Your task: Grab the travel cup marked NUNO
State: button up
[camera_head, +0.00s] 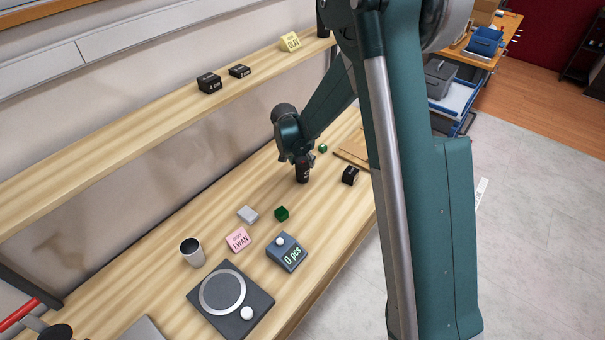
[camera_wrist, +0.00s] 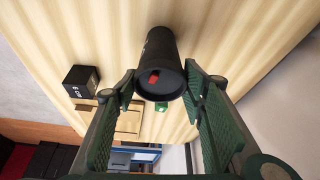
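A dark travel cup (camera_head: 303,174) stands upright on the wooden bench below my gripper (camera_head: 298,157) in the head view. A bit of pale marking shows on its side, too small to read, so I cannot confirm the name NUNO. In the wrist view the black cup (camera_wrist: 159,62) shows its round top end with a small red spot. My gripper (camera_wrist: 162,84) is open, with one green finger on each side of the cup's top end. A narrow gap shows at the left finger; whether the right finger touches is unclear.
A black block (camera_head: 350,175) and a small green cube (camera_head: 322,148) are near the cup. A grey-white cup (camera_head: 192,252), a pink EWAN block (camera_head: 238,240), a counter (camera_head: 287,251) and a round-plated device (camera_head: 230,299) stand nearer. A shelf (camera_head: 150,125) runs behind.

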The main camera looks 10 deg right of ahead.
jog(key=shift+r, duration=0.2)
notch_tip(320, 180, up, 10)
jog(key=shift+f+p, duration=0.15)
jog(key=shift+p, duration=0.25)
dwell(0.4)
dwell(0.5)
